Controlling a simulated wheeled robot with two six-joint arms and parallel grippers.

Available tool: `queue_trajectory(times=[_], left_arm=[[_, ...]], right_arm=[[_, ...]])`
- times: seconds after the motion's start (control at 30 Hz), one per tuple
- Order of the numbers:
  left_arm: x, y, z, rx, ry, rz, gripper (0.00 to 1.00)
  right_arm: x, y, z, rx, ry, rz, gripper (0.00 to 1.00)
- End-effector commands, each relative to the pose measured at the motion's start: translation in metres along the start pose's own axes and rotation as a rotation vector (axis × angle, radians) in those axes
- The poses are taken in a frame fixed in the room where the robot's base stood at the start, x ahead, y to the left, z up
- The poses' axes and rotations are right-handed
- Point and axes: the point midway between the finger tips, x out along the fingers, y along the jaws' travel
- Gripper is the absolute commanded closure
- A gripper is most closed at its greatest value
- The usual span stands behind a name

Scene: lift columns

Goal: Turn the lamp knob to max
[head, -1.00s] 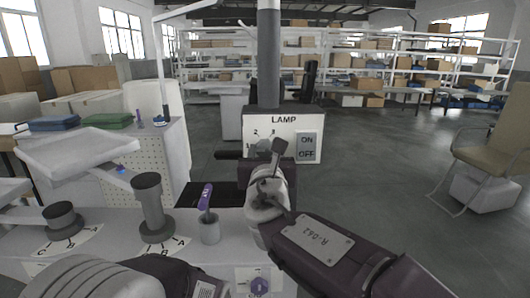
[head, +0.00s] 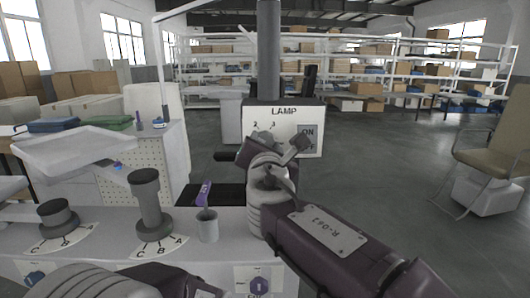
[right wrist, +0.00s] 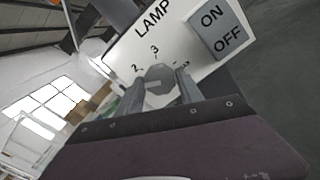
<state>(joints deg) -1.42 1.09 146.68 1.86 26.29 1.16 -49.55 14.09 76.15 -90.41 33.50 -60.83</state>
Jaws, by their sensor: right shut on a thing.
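The lamp panel (head: 284,112) is a white plate marked LAMP, at the middle of the head view. It also shows tilted in the right wrist view (right wrist: 128,42), with marks 2, 3 and a partly covered one reading max. The grey lamp knob (right wrist: 160,77) sits between the fingers of my right gripper (right wrist: 161,88), which is shut on it. In the head view my right wrist hides most of the knob. Which mark the knob points to I cannot tell. My left gripper is out of view; only part of my left arm shows at the lower left.
A grey ON/OFF switch (head: 307,135) is on the panel's right side, close to my right wrist. A grey cup (head: 207,226) with a purple-handled item, a tall grey knob (head: 148,200) and a shorter one (head: 56,216) stand on the left bench.

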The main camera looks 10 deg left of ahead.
Motion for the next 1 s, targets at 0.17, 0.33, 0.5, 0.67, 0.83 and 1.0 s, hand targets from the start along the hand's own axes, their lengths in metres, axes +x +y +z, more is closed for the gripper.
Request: queue_trajectory(times=[0.17,0.33,0.5,0.67,0.83,1.0], left_arm=[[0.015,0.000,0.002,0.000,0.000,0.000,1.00],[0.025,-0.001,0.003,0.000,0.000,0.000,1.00],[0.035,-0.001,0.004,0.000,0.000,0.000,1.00],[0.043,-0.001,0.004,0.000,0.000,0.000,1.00],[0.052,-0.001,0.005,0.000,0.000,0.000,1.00],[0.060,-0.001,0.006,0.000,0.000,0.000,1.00]], right_arm=[[0.000,-0.002,-0.004,0.165,0.000,0.000,0.97],[0.000,-0.002,-0.003,0.328,0.000,0.001,0.97],[0.000,-0.001,-0.003,0.489,0.000,0.000,0.97],[0.000,-0.002,-0.003,0.641,0.000,-0.001,0.97],[0.000,-0.001,-0.003,0.802,0.000,0.000,0.97],[0.000,-0.001,-0.003,0.964,0.001,-0.001,0.97]])
